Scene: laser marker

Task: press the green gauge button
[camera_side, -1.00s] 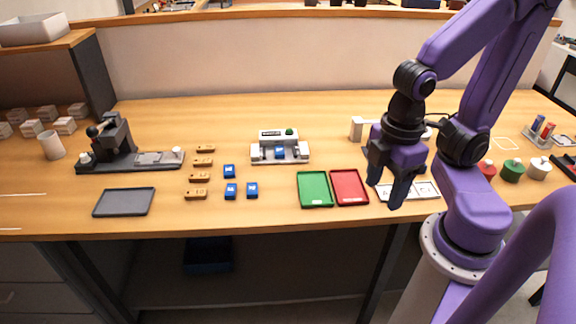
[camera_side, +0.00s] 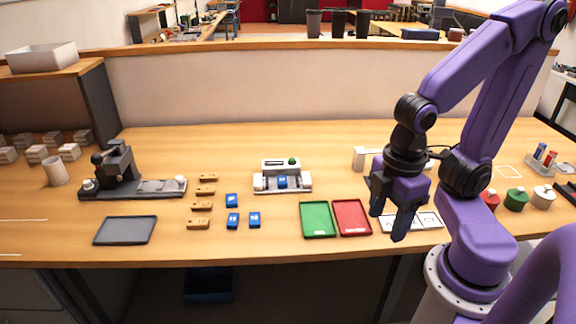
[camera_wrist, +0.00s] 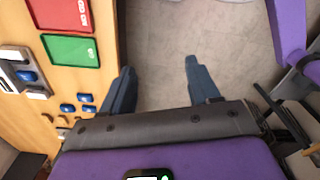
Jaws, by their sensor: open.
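The green gauge button (camera_side: 293,161) is a small green dome on top of a grey-white gauge fixture (camera_side: 268,187) at the middle of the table. A blue block (camera_side: 282,182) sits in the fixture below a small display. My gripper (camera_side: 387,224) is open and empty, fingers pointing down, to the right of the fixture and near the table's front edge. In the wrist view my gripper (camera_wrist: 160,80) has its fingers wide apart with only floor between them. The fixture (camera_wrist: 10,75) is partly cut off at the left edge of the wrist view.
A green tray (camera_side: 317,233) and a red tray (camera_side: 352,230) lie between the gripper and the fixture. Several blue blocks (camera_side: 232,221) and tan blocks (camera_side: 200,222) lie left of the trays. A dark press (camera_side: 118,165) stands farther left. Table behind the fixture is clear.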

